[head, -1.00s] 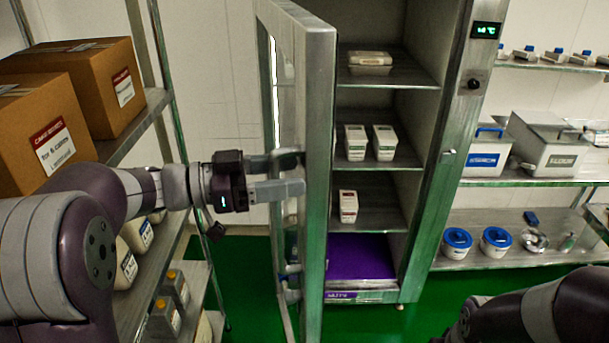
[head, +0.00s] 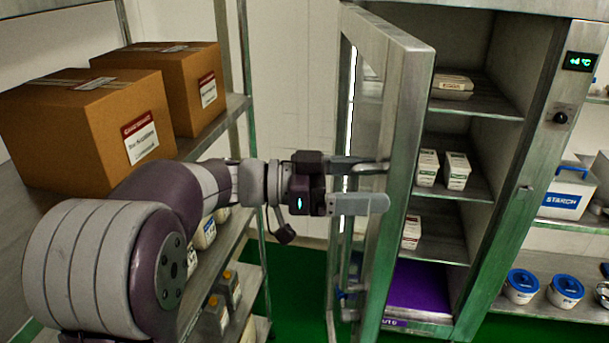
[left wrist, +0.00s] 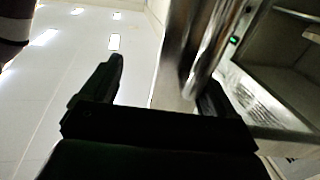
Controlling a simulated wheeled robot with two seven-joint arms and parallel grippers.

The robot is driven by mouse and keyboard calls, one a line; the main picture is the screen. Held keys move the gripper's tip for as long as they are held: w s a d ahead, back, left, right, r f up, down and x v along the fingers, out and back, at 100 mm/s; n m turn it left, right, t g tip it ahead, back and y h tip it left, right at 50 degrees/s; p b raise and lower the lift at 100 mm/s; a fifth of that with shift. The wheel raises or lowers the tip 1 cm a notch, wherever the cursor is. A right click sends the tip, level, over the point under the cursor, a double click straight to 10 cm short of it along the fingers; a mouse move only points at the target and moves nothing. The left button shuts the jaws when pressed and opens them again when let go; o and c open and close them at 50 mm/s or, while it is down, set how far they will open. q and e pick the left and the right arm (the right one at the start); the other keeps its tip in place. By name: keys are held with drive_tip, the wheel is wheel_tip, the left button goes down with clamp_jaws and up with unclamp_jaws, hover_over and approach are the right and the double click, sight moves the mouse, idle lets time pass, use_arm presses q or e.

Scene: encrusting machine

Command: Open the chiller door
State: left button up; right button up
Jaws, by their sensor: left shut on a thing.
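The chiller (head: 542,170) is a steel cabinet at the right of the head view. Its glass-paned, steel-framed door (head: 405,140) stands swung open toward me, seen nearly edge-on. My left gripper (head: 372,186) is at the door's handle (head: 374,168) and shut on it, with its fingers still well apart. In the left wrist view the shiny handle bar (left wrist: 214,45) runs down to the right finger of the left gripper (left wrist: 165,85); the exact contact is hidden. My right gripper is not in view.
A rack with cardboard boxes (head: 85,130) stands close on the left. Another shelf with blue-lidded containers (head: 565,291) is at the right. Green floor (head: 300,290) shows between rack and door.

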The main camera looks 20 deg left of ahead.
use_arm(q)
drive_tip(key=shift+p+v, duration=0.45)
drive_tip(key=shift+v, duration=2.35)
drive_tip(key=shift+c, duration=0.3)
drive_tip(key=shift+o, duration=1.1)
drive_tip(key=v, duration=0.6)
drive_tip(key=shift+w+a+p, duration=0.3)
drive_tip(key=shift+w+p, duration=0.05)
drive_tip(key=shift+p, duration=0.1)
drive_tip(key=shift+d, duration=0.1)
